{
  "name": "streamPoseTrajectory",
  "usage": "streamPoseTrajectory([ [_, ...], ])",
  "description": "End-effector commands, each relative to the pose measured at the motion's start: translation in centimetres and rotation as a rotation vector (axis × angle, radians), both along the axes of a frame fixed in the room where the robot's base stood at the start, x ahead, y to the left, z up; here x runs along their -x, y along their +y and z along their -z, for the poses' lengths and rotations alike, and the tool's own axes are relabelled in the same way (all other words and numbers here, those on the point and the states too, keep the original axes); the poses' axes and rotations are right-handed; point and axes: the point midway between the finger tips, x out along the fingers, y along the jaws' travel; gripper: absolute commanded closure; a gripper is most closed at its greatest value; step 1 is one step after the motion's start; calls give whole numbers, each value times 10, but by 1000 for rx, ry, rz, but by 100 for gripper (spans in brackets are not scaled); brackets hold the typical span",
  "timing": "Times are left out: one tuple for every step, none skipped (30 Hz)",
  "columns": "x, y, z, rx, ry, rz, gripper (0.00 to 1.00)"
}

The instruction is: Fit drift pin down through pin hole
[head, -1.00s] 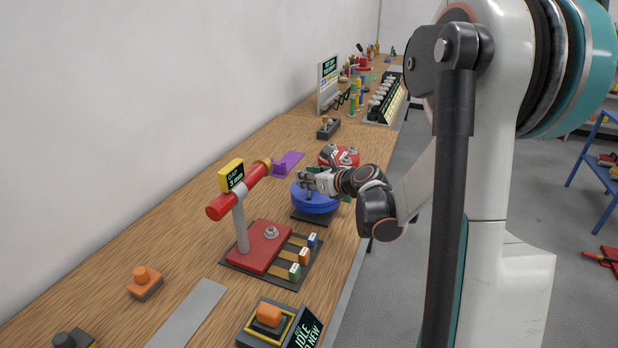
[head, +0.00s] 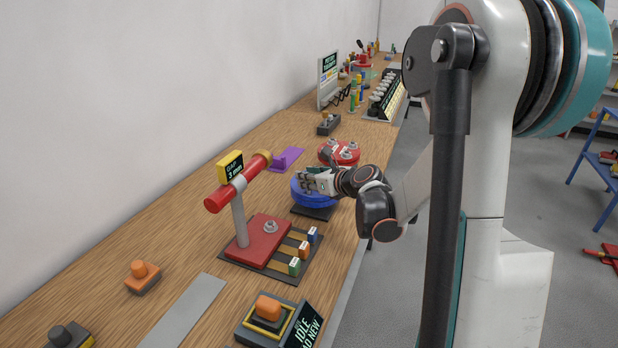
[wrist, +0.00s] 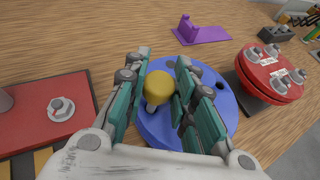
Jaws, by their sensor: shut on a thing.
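The drift pin (wrist: 159,84) has a yellow head and a short grey shank. It is between the two teal-padded fingers of my gripper (wrist: 158,92), which is shut on it. In the head view, my gripper (head: 318,180) is over the blue round flange (head: 318,202). In the wrist view, the blue flange (wrist: 221,97) lies under the fingers, with dark holes in its top near the far edge and right side. The pin's lower tip is hidden, so I cannot tell whether it is in a hole.
A red flange (wrist: 272,80) with several bolts stands close by on the right in the wrist view. A purple bracket (head: 287,160) lies behind. A red gap-gauge stand (head: 262,240) is nearer. Bare wood lies between the stations.

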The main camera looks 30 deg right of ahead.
Motion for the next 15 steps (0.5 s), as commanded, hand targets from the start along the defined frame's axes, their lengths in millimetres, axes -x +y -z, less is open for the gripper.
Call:
streamPoseTrajectory([
  [0, 0, 2, 0, 0, 0, 100],
  [0, 0, 3, 0, 0, 0, 100],
  [0, 0, 4, 0, 0, 0, 100],
  [0, 0, 4, 0, 0, 0, 100],
  [0, 0, 5, 0, 0, 0, 100],
  [0, 0, 6, 0, 0, 0, 100],
  [0, 0, 7, 0, 0, 0, 100],
  [0, 0, 7, 0, 0, 0, 100],
  [0, 0, 8, 0, 0, 0, 100],
  [0, 0, 9, 0, 0, 0, 100],
  [0, 0, 9, 0, 0, 0, 100],
  [0, 0, 10, 0, 0, 0, 100],
  [0, 0, 11, 0, 0, 0, 100],
  [0, 0, 12, 0, 0, 0, 100],
  [0, 0, 13, 0, 0, 0, 100],
])
